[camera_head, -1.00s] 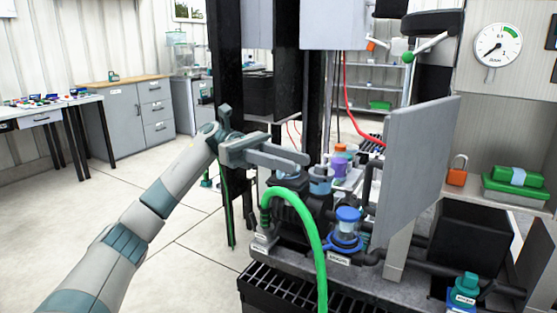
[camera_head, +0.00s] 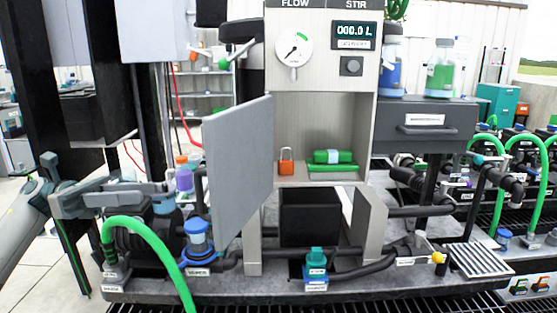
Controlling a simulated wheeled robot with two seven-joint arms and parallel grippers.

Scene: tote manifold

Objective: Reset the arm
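My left arm comes in from the left edge. Its grey gripper (camera_head: 140,194) reaches right, level with the left end of the manifold bench, in front of or over the dark pump-like body (camera_head: 135,235) there. The two fingers overlap in this view, so I cannot tell whether they are open or shut or touching anything. A purple bottle with an orange cap (camera_head: 183,175) stands just right of the fingertips. My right gripper and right arm are not in view.
A green hose (camera_head: 150,238) arches just below the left gripper. A blue-capped vessel (camera_head: 197,241) and an open grey door panel (camera_head: 238,175) stand to its right. An orange padlock (camera_head: 286,167) sits in the cabinet. Black posts (camera_head: 57,110) rise behind the arm.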

